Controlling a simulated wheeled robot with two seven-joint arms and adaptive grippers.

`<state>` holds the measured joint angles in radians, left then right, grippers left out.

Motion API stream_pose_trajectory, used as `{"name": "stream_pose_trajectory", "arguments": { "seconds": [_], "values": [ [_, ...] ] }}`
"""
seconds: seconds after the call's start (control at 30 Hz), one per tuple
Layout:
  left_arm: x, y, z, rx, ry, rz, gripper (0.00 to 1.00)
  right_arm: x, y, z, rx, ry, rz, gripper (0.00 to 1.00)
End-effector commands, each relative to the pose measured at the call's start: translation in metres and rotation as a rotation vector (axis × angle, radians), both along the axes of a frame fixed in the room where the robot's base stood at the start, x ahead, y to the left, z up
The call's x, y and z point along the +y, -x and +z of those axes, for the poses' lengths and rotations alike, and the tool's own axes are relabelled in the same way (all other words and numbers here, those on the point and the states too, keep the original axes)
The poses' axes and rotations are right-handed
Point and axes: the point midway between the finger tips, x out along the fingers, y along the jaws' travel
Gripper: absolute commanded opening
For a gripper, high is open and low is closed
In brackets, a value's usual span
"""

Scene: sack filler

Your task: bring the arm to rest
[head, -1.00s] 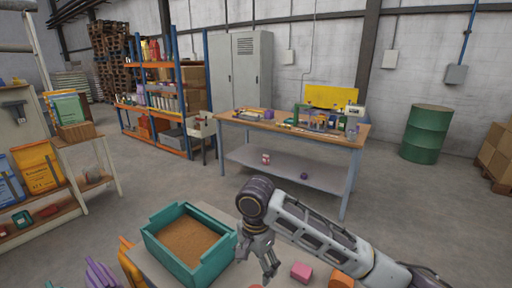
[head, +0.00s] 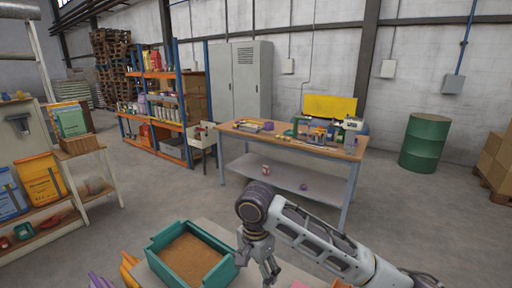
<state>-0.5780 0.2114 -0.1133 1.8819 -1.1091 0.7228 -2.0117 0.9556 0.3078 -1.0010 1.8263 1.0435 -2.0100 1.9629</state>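My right gripper (head: 258,268) hangs at the end of my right arm, which comes in from the lower right. Its fingers point down and look spread, with nothing seen between them. It is just right of a teal bin (head: 163,262) filled with brown grainy material (head: 190,258). The bin stands on a pale table (head: 222,229) at the bottom of the view. My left gripper does not show.
A wooden workbench (head: 288,140) with tools stands behind. A shelf with sacks (head: 40,182) is at left, an orange-and-blue rack (head: 168,122) at the back. A green drum (head: 424,142) stands at right. The floor between is open.

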Motion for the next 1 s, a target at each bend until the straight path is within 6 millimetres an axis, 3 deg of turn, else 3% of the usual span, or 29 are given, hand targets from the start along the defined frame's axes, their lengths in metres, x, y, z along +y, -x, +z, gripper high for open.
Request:
{"name": "stream_pose_trajectory", "arguments": {
  "seconds": [0.67,1.0],
  "values": [
    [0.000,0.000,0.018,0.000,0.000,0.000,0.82,0.000,0.000,0.018,0.000,0.000,0.000,0.77],
    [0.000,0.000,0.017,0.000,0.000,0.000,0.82,0.000,0.000,0.017,0.000,0.000,0.000,0.77]
  ]
}}
